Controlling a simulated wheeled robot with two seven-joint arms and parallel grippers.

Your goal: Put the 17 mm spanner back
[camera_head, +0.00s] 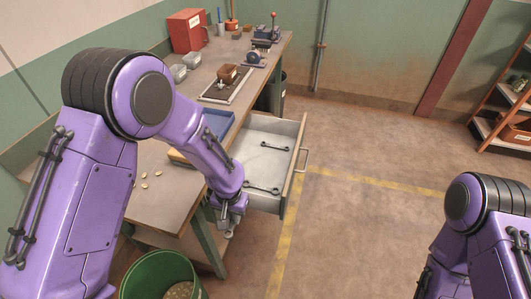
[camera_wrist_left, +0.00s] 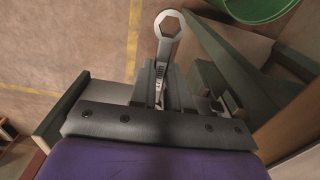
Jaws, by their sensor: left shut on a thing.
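My left gripper (camera_head: 228,226) hangs beside the near end of the open drawer (camera_head: 290,127), at the bench's front. In the left wrist view the gripper (camera_wrist_left: 163,88) is shut on a grey metal spanner (camera_wrist_left: 168,42). Its ring end sticks out past the fingertips. Size marks on it cannot be read. In the head view the held spanner cannot be made out. Two dark spanners lie in the drawer, one towards the far end (camera_head: 275,147) and one near the near end (camera_head: 262,189). My right gripper is out of the picture; only its arm shows at lower right.
A green bucket (camera_head: 158,271) stands below the gripper's left. The floor right of the drawer is clear.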

